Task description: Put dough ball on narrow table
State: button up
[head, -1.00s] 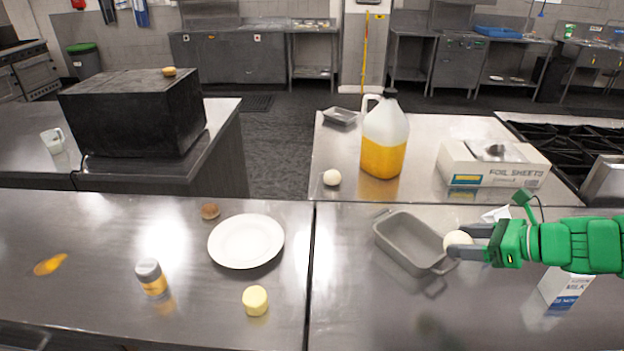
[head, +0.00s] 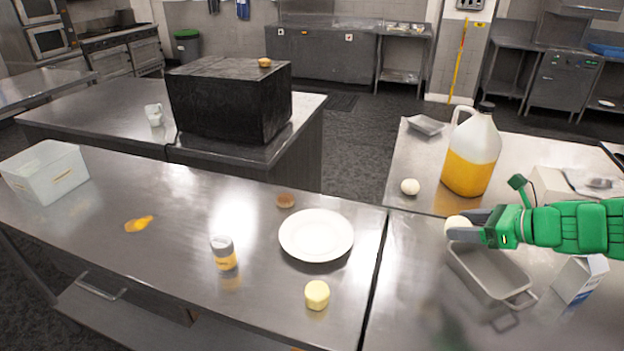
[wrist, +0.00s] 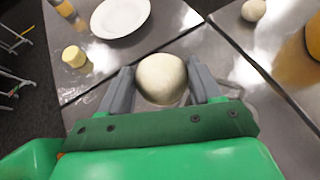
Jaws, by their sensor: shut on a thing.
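My gripper (head: 470,227) is shut on a pale dough ball (head: 457,227), held above the steel table at the right, over the back left corner of the grey baking pan. In the wrist view the dough ball (wrist: 161,78) sits between the two grey fingers. A second pale ball (head: 410,187) rests on the table behind, left of the oil jug. I cannot tell for sure which surface is the narrow table; steel tables (head: 180,185) stand on the left and right with a gap line between them.
The grey pan (head: 490,270) and a milk carton (head: 580,278) are below my arm. The oil jug (head: 471,150) stands behind. A white plate (head: 316,235), yellow piece (head: 317,295), shaker (head: 223,252) and clear bin (head: 47,172) are on the left table, which has bare areas.

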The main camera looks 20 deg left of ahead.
jog(key=w+a+n+g, duration=0.1)
jog(key=w+a+n, duration=0.15)
jog(key=a, duration=1.05)
jog(key=s+a+n+g+y, duration=0.1)
jog(key=s+a+n+g, duration=0.15)
jog(key=a, duration=1.55)
jog(key=s+a+n+g, duration=0.15)
jog(key=s+a, duration=0.25)
jog(key=a, duration=1.4)
jog(key=shift+m+g, duration=0.3)
jog(key=shift+m, duration=0.05)
jog(key=w+a+f, duration=0.8)
jog(key=w+a, duration=0.1)
jog(key=shift+w+f, duration=0.1)
jog(key=shift+f, duration=0.1)
jog(key=shift+w+a+f, duration=0.3)
jog(key=shift+w+f, duration=0.1)
jog(key=shift+w+a+f, duration=0.1)
jog(key=shift+f, duration=1.6)
jog(key=shift+f, duration=0.1)
